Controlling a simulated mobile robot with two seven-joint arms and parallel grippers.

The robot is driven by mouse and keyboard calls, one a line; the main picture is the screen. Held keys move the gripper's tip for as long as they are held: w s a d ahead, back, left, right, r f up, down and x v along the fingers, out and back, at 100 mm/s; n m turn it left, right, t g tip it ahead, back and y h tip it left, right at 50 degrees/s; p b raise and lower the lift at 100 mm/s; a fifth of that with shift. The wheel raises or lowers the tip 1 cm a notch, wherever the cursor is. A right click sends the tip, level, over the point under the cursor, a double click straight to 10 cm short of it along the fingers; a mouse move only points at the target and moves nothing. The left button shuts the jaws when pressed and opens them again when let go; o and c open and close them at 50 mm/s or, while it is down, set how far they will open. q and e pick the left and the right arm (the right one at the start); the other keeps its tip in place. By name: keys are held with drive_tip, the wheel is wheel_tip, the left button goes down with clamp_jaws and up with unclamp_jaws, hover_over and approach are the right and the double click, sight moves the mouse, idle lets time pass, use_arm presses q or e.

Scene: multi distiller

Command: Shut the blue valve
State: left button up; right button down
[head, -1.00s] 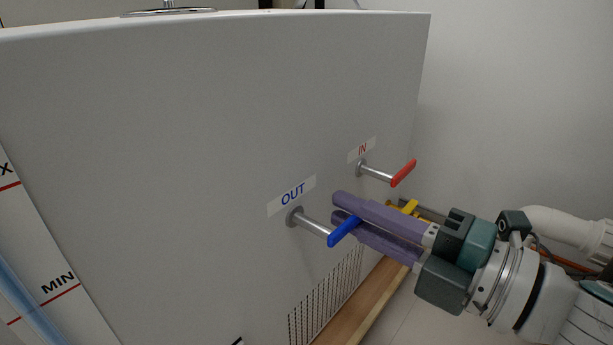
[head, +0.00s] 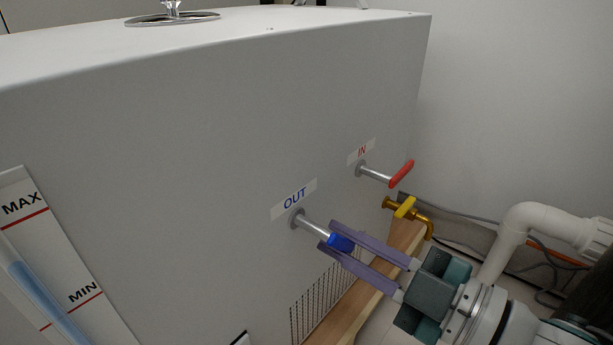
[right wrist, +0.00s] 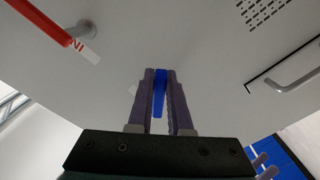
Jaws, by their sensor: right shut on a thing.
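The blue valve handle (head: 340,242) sits at the end of a metal stem on the grey tank wall, beside the OUT label. My right gripper (head: 327,236) reaches in from the lower right, and its two purple fingers are shut on the blue handle, one on each side. In the right wrist view the blue handle (right wrist: 159,92) shows as a narrow strip between the fingers (right wrist: 160,85). The fingers hide part of the handle in the head view. My left gripper is not in view.
A red valve handle (head: 401,174) by the IN label and a brass tap with a yellow handle (head: 405,208) are close by, above and right of the gripper. A white pipe (head: 530,225) stands at the right. A wooden ledge (head: 345,315) runs below.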

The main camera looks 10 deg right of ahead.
drive_tip(key=m, duration=0.3)
drive_tip(key=a+m, duration=0.1)
drive_tip(key=shift+s+f+m+p, duration=0.3)
drive_tip(key=shift+s+f+p, duration=0.05)
drive_tip(key=shift+s+p, duration=0.05)
drive_tip(key=shift+s+a+f+m+p, duration=0.1)
drive_tip(key=shift+s+a+m+p, duration=0.15)
drive_tip(key=shift+m, duration=0.6)
drive_tip(key=shift+s+a+f+m+p, duration=0.15)
drive_tip(key=shift+a+m, duration=0.15)
drive_tip(key=shift+m, duration=0.55)
drive_tip(key=shift+r, duration=0.1)
drive_tip(key=c, duration=0.8)
unclamp_jaws()
drive_tip(key=shift+c, duration=0.2)
drive_tip(key=shift+s, duration=0.1)
